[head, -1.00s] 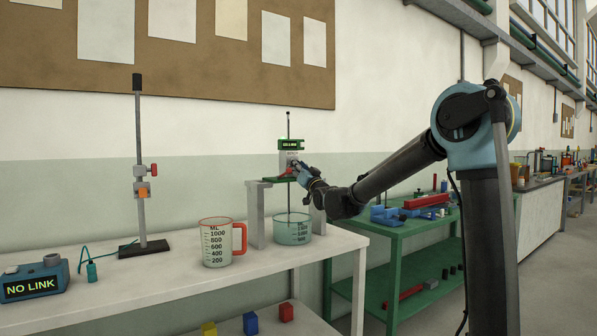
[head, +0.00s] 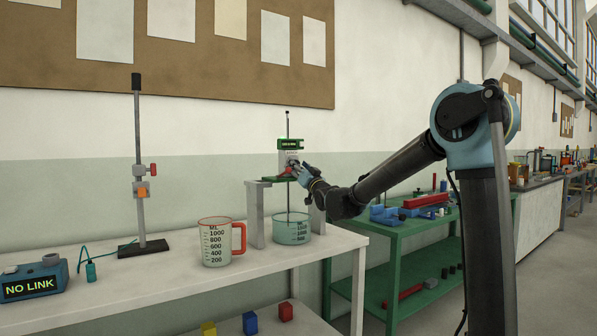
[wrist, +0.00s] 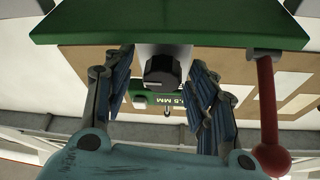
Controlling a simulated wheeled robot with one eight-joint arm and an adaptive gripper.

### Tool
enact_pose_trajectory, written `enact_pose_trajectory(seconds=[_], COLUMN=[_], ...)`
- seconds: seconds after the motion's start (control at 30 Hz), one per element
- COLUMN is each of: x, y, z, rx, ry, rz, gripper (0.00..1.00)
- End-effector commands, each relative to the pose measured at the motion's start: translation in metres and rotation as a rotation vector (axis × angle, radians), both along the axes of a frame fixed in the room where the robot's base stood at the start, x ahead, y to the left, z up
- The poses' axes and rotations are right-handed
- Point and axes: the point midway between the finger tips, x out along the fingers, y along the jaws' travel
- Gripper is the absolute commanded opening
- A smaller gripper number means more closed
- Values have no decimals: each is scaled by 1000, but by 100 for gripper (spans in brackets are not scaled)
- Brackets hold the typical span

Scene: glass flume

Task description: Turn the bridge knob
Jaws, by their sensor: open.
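The bridge (head: 255,215) stands on the white bench, with grey posts and a green top plate. On it is a pale unit with a lit green display (head: 291,144) and a thin upright rod. In the wrist view the black ridged knob (wrist: 163,70) sits on the pale unit, between the spread blue fingers of my gripper (wrist: 165,95). The fingers are open, one on each side, with a visible gap to the knob. In the head view my gripper (head: 300,171) is at the unit's front and hides most of the knob.
A red ball-ended lever (wrist: 270,150) is close beside my right finger in the wrist view. A clear vessel (head: 291,228) stands under the bridge. A measuring jug (head: 221,241), a clamp stand (head: 140,170) and a "NO LINK" box (head: 33,280) are left on the bench.

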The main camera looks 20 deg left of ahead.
Motion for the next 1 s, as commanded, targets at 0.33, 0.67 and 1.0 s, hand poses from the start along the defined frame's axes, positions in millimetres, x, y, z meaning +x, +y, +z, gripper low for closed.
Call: enact_pose_trajectory(seconds=[0.33,0.67,1.0], x=[-31,-68,-79], y=[-30,-67,-77], z=[-18,-39,-46], rx=[0,-1,0], ry=[0,1,2], rz=[0,-1,0], gripper=[52,52,52])
